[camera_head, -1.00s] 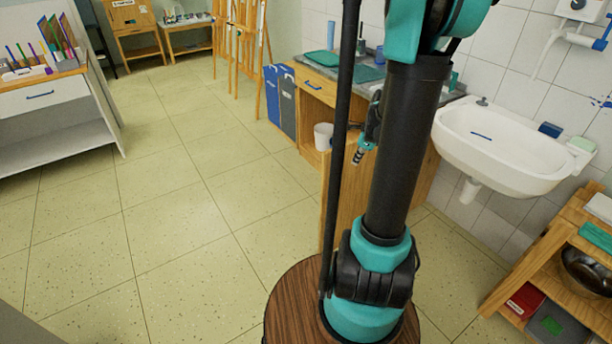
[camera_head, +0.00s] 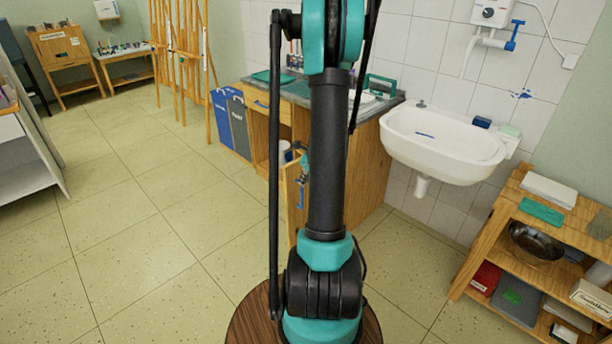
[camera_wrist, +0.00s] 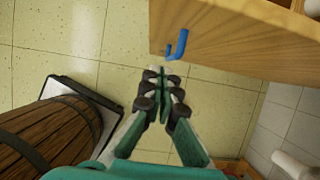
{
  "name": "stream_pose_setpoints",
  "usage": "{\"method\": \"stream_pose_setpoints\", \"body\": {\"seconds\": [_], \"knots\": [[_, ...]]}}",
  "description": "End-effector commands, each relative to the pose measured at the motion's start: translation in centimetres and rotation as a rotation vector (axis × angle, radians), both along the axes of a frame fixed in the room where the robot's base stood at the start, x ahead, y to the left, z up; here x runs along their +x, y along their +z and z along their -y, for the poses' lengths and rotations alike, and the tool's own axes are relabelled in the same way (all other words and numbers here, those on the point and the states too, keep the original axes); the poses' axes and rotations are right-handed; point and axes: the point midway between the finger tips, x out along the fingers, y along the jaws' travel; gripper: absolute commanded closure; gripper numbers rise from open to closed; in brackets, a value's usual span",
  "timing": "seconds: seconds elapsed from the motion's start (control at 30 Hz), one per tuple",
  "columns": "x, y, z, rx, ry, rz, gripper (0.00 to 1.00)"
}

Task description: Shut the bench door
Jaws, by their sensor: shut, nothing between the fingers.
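The wooden bench (camera_head: 366,170) stands behind my arm in the head view. Its wooden door (camera_head: 290,196) stands open, swung out toward me and seen nearly edge-on, with a blue handle (camera_head: 300,194). My arm hides part of the door and the bench front. My gripper (camera_head: 303,160) is by the door's upper part, partly hidden. In the wrist view my gripper (camera_wrist: 163,76) is shut and empty. The door panel (camera_wrist: 240,35) lies just beyond the fingertips there. The door's blue handle (camera_wrist: 178,46) is close to the tips; contact cannot be told.
A white sink (camera_head: 440,143) hangs on the wall right of the bench. A wooden shelf (camera_head: 545,230) stands at the right. Blue and dark bins (camera_head: 232,122) stand left of the bench, beside easels (camera_head: 183,50). The floor at left is clear.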

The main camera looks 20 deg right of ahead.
Motion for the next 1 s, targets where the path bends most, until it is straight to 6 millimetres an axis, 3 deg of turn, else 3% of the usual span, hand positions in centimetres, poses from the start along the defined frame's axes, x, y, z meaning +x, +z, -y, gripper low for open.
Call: {"method": "stream_pose_setpoints", "body": {"seconds": [0.23,0.5,1.0], "knots": [[1.2,-3.3,-0.4,0.000,0.001,0.000,1.00],[4.4,-3.0,-1.6,0.000,0.002,0.000,1.00],[4.9,-2.9,-1.8,0.000,0.001,0.000,1.00]]}}
